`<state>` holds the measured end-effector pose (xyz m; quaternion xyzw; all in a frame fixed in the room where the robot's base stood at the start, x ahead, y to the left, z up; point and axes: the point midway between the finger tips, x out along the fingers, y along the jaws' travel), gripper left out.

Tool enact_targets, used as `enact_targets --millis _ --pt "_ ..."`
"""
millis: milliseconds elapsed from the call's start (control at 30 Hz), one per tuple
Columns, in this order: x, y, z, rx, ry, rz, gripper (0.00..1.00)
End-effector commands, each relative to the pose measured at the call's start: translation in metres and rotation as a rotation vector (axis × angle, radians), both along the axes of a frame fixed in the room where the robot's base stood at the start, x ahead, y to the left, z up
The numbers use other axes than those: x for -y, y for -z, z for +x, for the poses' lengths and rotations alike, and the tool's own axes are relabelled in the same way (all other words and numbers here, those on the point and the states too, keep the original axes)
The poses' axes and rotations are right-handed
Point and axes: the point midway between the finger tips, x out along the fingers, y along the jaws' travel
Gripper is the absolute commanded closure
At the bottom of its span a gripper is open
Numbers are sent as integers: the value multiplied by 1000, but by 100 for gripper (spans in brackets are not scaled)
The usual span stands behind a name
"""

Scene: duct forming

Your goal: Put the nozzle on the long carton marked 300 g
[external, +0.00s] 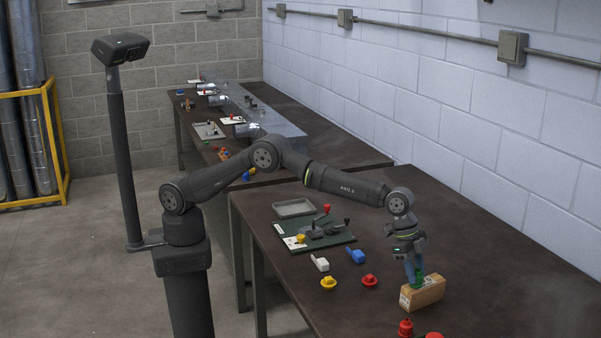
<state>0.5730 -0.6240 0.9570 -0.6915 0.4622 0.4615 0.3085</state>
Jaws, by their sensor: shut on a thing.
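My gripper (414,274) is at the right of the near table, pointing down over a tan carton (430,293). It is shut on a small green piece (419,282), which seems to be the nozzle; the fingers hide part of it. The green piece is at the top face of the carton, and I cannot tell whether it touches it. The carton lies long side down, with a pale label on its left end; its marking is too small to read.
Yellow (328,283) and red (370,281) round pieces, a white piece (320,263) and a blue piece (356,257) lie left of the carton. A red piece (405,328) stands in front. A green board (315,236) with parts and a grey tray (294,208) are farther back.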

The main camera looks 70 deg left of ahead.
Motion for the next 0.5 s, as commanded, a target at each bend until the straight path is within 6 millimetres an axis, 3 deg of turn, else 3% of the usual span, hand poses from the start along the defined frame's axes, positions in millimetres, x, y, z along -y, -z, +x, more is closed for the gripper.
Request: enact_targets --millis 100,133,233,500 --pt "0 3 0 0 0 1 90" --pt "0 4 0 0 0 0 67" --pt "0 3 0 0 0 0 47" --pt "0 3 0 0 0 0 47"
